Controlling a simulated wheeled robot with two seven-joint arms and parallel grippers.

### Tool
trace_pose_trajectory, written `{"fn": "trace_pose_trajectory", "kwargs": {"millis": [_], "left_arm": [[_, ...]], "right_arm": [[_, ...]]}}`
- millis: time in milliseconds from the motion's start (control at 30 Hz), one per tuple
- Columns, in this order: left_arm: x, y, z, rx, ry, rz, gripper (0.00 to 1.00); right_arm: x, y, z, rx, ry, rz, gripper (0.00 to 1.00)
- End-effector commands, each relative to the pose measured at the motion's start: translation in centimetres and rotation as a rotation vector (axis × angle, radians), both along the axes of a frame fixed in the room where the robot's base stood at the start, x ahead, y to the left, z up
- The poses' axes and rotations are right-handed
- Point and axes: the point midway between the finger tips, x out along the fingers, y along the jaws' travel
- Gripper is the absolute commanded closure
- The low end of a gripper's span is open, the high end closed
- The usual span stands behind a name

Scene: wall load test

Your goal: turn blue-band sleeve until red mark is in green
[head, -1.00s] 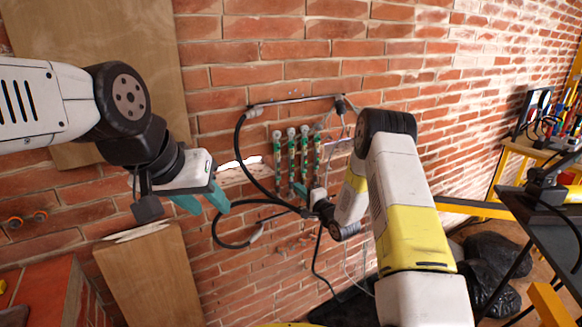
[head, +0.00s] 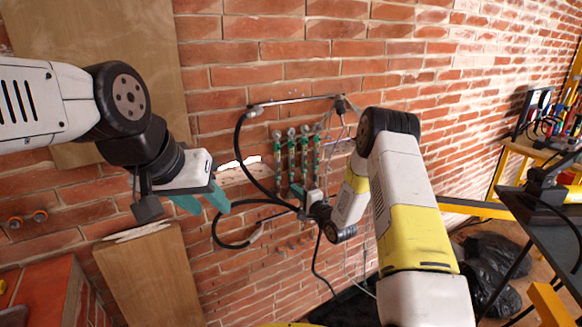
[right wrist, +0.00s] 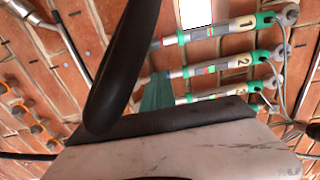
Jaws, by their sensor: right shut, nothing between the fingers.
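Several upright sleeves with green ends hang side by side on the brick wall in the head view, including a left one (head: 278,165) and a right one (head: 317,155). The right wrist view shows sleeves numbered 1 (right wrist: 237,27) and 2 (right wrist: 236,62), with a third (right wrist: 225,92) below. My left gripper (head: 203,201) is open and empty, left of the sleeves.
A black cable (head: 240,150) loops around the left of the sleeves, under a horizontal bar (head: 295,101). Thin wires hang at their right. A wooden board (head: 155,275) leans at lower left. A tool bench (head: 530,155) and black bags (head: 490,275) are at right.

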Motion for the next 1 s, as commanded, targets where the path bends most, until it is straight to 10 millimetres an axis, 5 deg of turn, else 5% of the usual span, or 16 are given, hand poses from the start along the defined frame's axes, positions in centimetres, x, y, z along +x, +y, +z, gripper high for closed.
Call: {"fn": "trace_pose_trajectory", "kwargs": {"millis": [1000], "left_arm": [[0.0,0.0,0.0,0.0,0.0,0.0,0.6]], "right_arm": [[0.7,0.36,0.01,0.001,-0.001,0.0,1.0]]}}
